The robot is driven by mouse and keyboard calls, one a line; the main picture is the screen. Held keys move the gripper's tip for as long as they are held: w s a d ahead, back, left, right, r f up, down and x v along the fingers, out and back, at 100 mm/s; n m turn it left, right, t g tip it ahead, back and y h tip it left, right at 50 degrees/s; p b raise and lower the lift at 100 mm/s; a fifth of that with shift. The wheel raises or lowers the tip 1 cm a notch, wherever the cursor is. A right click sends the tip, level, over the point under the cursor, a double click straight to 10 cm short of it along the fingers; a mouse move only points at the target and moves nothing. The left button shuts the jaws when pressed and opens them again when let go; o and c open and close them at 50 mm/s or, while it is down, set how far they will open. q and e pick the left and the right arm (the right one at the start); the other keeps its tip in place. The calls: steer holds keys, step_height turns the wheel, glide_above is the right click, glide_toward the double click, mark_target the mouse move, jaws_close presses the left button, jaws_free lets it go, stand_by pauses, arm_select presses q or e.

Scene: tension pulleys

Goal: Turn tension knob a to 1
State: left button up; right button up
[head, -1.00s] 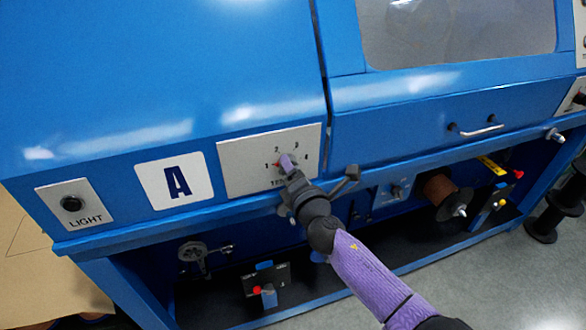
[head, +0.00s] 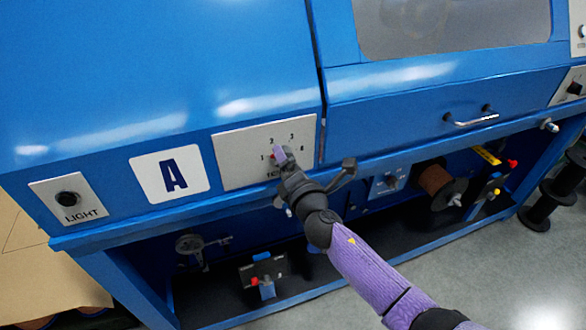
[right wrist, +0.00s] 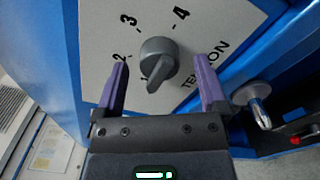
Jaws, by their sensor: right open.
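The tension knob (right wrist: 157,62) is grey and round with a raised grip, on a pale plate marked 2, 3 and 4 in the right wrist view. One end of its grip faces down toward my gripper. In the head view the plate (head: 235,160), marked 1 to 4, is right of the big letter A label (head: 170,175). My right gripper (head: 281,154) is in front of this plate and hides most of the knob; a small red spot shows near the 1. In the right wrist view my right gripper (right wrist: 160,78) is open, its purple fingers on either side of the knob with gaps. My left gripper is not in view.
The blue machine's ledge (head: 150,222) runs just below the plate. A metal stud (right wrist: 252,95) sticks out near the right finger in the wrist view. A light button (head: 68,198) is at left. A second dial (head: 392,182) and a brown spool (head: 437,183) are below right.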

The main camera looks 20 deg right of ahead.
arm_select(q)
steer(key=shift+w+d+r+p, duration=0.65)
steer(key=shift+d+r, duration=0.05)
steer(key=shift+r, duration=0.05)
arm_select(e)
steer(key=s, duration=0.9)
steer(key=shift+s+d, duration=0.15)
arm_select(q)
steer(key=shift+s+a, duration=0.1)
